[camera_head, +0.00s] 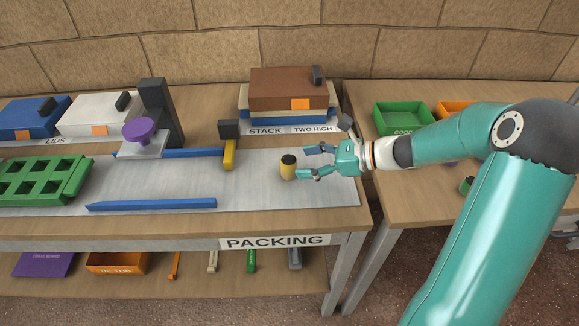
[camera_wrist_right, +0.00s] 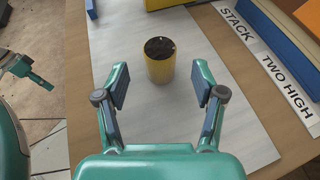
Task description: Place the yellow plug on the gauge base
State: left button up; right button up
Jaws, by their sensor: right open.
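The yellow plug (camera_head: 288,168) is a short cylinder with a dark top, upright on the grey mat. My right gripper (camera_head: 311,162) is open, its fingers pointing left toward the plug. In the right wrist view the plug (camera_wrist_right: 159,68) stands centred just ahead of the open fingertips (camera_wrist_right: 160,90), with clear room on both sides. What seems to be the gauge base (camera_head: 143,146) is a light block at the foot of a dark post (camera_head: 160,112), with a purple knob above it. Part of what looks like my left gripper (camera_wrist_right: 28,72) shows at the wrist view's left edge; its jaws are unclear.
A yellow arm with a dark block (camera_head: 229,145) stands left of the plug. Blue rails (camera_head: 152,204) and a green slotted tray (camera_head: 45,182) lie further left. Stacked boxes (camera_head: 288,90) stand behind. The mat right of the front rail is clear.

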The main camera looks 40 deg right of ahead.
aim_at(289, 163)
jog(key=shift+x, duration=2.75)
jog(key=shift+s, duration=0.1)
jog(key=c, duration=1.2)
